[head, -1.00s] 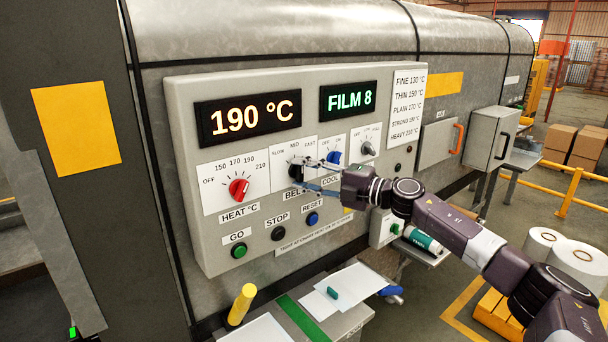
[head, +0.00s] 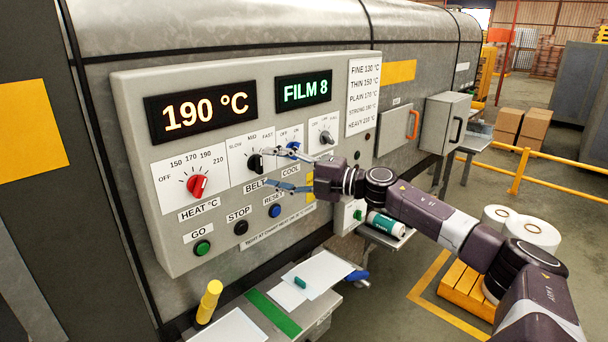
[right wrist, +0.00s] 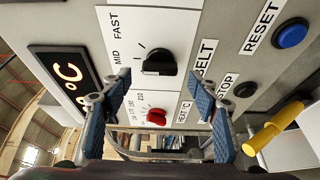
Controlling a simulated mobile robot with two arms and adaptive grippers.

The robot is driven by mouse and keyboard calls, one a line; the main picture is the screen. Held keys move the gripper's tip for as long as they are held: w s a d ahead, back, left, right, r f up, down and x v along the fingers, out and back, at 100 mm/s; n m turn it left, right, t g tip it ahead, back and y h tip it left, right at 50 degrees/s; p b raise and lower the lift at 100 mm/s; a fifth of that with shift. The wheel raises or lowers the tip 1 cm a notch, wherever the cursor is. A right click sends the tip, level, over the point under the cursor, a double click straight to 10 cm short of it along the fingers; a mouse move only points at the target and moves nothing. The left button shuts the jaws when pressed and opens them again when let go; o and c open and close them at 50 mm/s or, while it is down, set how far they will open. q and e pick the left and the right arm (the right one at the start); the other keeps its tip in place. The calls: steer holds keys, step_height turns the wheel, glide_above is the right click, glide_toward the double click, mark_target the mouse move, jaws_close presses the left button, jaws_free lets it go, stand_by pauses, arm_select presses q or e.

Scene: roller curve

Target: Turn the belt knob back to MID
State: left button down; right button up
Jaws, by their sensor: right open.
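The black belt knob (head: 254,161) sits on the control panel (head: 150,240) under the SLOW, MID and FAST marks, between the red heat knob and the blue cool knob. It also shows in the right wrist view (right wrist: 160,63), with MID and FAST to its left; I cannot tell its exact setting. My right gripper (head: 272,169) is in front of the panel, just right of the knob in the head view. In the right wrist view the gripper (right wrist: 161,88) is open and empty, its blue fingers apart with the knob beyond their tips. My left gripper is not in view.
The red heat knob (head: 197,186) and blue cool knob (head: 292,149) flank the belt knob. Below are the green GO (head: 202,248), black STOP (head: 241,228) and blue RESET (head: 274,211) buttons. The displays read 190 °C and FILM 8. A yellow cylinder (head: 209,301) stands below.

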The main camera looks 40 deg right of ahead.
steer(key=v, duration=0.8)
steer(key=shift+s+d, duration=0.2)
steer(key=shift+s, duration=0.15)
stand_by(0.4)
stand_by(0.5)
